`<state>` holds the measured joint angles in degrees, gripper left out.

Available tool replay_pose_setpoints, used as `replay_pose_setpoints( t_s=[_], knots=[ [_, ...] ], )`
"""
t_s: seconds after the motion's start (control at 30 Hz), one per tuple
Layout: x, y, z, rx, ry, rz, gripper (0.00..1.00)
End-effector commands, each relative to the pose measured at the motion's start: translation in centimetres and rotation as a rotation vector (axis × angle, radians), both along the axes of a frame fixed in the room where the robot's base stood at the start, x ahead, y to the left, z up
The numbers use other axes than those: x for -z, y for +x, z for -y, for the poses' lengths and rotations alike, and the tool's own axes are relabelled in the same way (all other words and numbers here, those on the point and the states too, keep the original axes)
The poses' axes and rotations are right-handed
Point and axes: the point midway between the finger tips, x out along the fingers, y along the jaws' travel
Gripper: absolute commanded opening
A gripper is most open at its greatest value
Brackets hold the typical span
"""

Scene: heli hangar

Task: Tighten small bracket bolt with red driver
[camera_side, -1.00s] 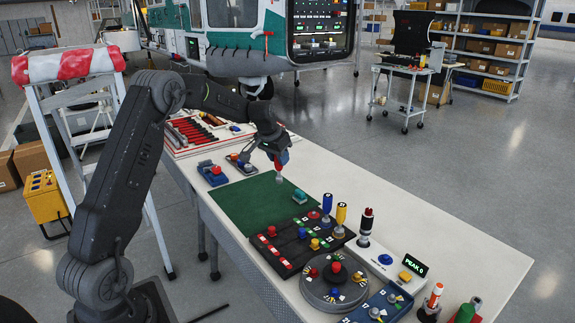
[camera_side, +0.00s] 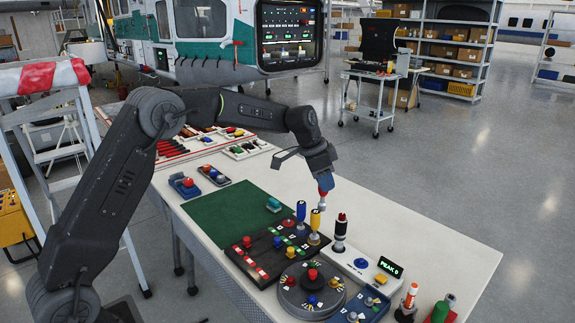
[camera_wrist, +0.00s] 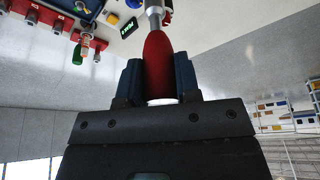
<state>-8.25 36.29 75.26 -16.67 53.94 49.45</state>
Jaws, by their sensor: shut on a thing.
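My gripper (camera_side: 322,180) is shut on the red driver (camera_side: 324,191) and holds it above the right side of the bench, near the upright blue driver (camera_side: 301,211) and yellow driver (camera_side: 315,219). In the wrist view the driver's red handle (camera_wrist: 157,58) sits between the blue fingers, with its metal shank (camera_wrist: 153,12) pointing away; its tip is cut off at the top. I cannot tell which part is the small bracket bolt.
A black board (camera_side: 262,268) with coloured knobs and a round grey turntable (camera_side: 292,300) stand in front. A white tester with a green PEAK display (camera_side: 389,267) and an upright black-and-red tool (camera_side: 340,232) are to the right. The green mat (camera_side: 225,212) is mostly clear.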

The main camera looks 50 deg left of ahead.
Motion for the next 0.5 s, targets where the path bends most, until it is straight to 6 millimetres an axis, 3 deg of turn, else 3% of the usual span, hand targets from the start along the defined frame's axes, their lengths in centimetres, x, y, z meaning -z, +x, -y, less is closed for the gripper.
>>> replay_pose_setpoints(
  t_s=[0.03,0.2,0.3,0.5],
  knots=[
    [0.0,-0.1,2.8,0.085,-0.002,0.0,0.08],
    [-0.1,-0.9,10.3,0.334,-0.009,0.005,0.08],
    [-0.1,-1.6,13.7,0.45,-0.014,0.009,0.08],
    [-0.2,-2.9,18.2,0.607,-0.023,0.019,0.08]
  ],
)
